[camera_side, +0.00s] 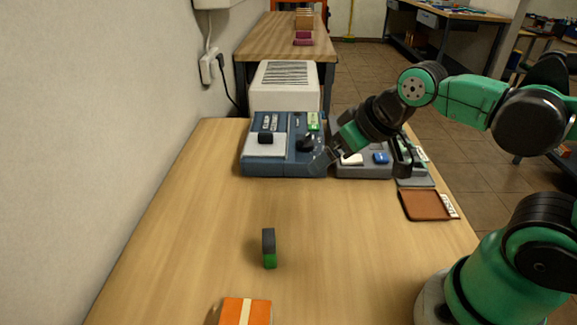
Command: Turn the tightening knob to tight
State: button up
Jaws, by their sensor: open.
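A blue device (284,168) stands at the far end of the wooden table. It carries a black knob (265,138) on a pale panel at its left and a second black knob (305,143) at its right. I cannot tell from this view which is the tightening knob, nor read the markings. My gripper (322,158) is open at the right side of the blue device, close to the right-hand knob. Its fingers are small and pale here, and I cannot tell whether they touch the knob.
A grey device (362,171) with a blue button stands just right of the blue one, under my arm. A brown tray (427,205) lies at the right edge. A black-green block (269,248) and an orange box (244,312) are nearer. The wall borders the left.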

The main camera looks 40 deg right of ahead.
jog(key=w+d+n+g, duration=0.5)
jog(key=w+d+n, duration=0.2)
jog(key=w+d, duration=0.7)
jog(key=d+f, duration=0.1)
jog(key=d, duration=0.1)
jog(key=s+d+f+n+g, duration=0.1)
jog(key=d, duration=0.2)
jog(key=d+f+g, duration=0.1)
jog(key=d, duration=0.1)
jog(key=shift+s+d+f+n, duration=0.15)
jog(key=shift+s+d+n, duration=0.05)
jog(key=shift+d+n, duration=0.2)
jog(key=shift+d+f, duration=0.15)
jog(key=shift+f, duration=2.8)
grip_shut()
